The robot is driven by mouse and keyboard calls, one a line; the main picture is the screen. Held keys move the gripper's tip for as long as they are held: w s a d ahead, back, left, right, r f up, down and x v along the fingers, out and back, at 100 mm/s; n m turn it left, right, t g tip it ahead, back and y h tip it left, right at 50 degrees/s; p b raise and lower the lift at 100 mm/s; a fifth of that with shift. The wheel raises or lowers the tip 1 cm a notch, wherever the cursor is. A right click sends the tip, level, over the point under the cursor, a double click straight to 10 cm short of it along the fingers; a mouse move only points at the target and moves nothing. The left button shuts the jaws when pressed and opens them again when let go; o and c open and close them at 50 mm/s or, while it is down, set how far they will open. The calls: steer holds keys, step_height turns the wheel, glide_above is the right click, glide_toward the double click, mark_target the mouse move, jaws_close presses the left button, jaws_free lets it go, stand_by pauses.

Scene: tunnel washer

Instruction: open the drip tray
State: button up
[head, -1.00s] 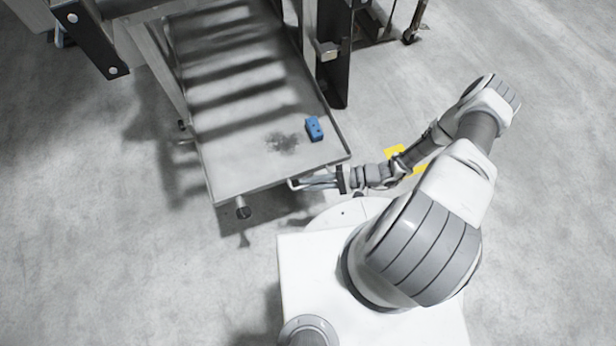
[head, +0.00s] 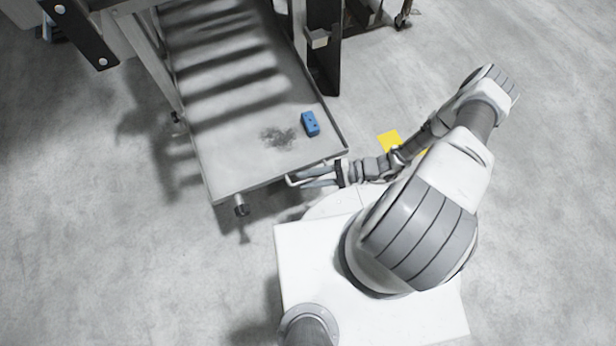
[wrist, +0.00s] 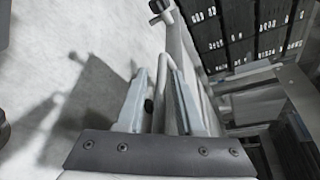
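The drip tray (head: 240,165) is a flat grey metal tray extending out from under the washer frame, with its front edge towards me. A pale bar handle (head: 292,182) is on its front edge near the right corner. My gripper (head: 305,180) is at this handle, reaching in from the right. In the wrist view, my gripper (wrist: 157,85) has its two fingers close together around the handle bar, which is partly hidden between them. A blue block (head: 310,123) and a dark stain lie on the tray near its front right.
A drain stub (head: 241,209) sticks out below the tray's front left. A dark upright post (head: 324,70) stands beside the tray's right edge. A yellow floor mark (head: 389,141) lies behind my arm. Open concrete floor (head: 90,240) is at the left.

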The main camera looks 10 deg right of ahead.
steer(key=shift+o, duration=0.2)
steer(key=shift+a, duration=0.1)
steer(key=shift+r, duration=0.1)
steer(key=shift+d, duration=0.3)
steer(key=p+v, duration=0.2)
steer(key=v, duration=1.5)
